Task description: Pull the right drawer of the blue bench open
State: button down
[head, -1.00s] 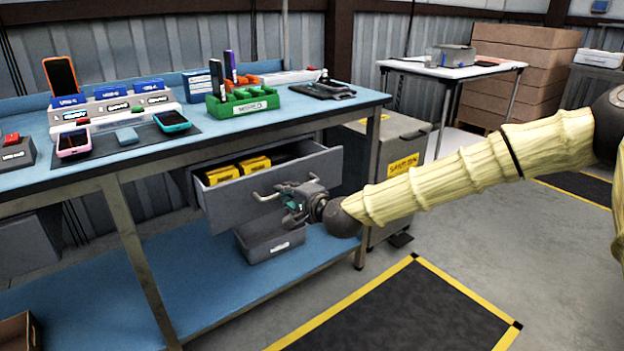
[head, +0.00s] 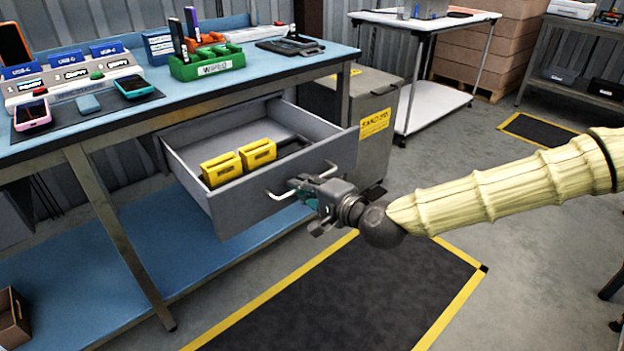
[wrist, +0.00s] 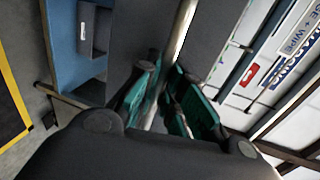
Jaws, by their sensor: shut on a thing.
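The right drawer (head: 236,207) of the blue bench (head: 285,72) is grey and stands well out from under the bench top. Two yellow blocks (head: 240,161) and a dark item lie inside it. Its pale bar handle (head: 278,195) runs across the drawer front. My gripper (head: 308,192) is at the handle, in front of the drawer. In the wrist view my gripper (wrist: 165,95) has its teal-padded fingers on both sides of the handle (wrist: 181,32) and is shut on it. The middle of the handle is partly hidden by the fingers.
A grey cabinet (head: 376,152) with a yellow label stands close to the right of the drawer. A white table (head: 430,22) stands behind it. Open floor with a yellow-edged dark mat (head: 350,290) lies in front of the drawer.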

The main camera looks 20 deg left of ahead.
jog(key=shift+s+d, duration=0.1)
jog(key=c, duration=1.5)
grip_release()
jog(key=shift+d, duration=0.1)
jog(key=v, duration=1.2)
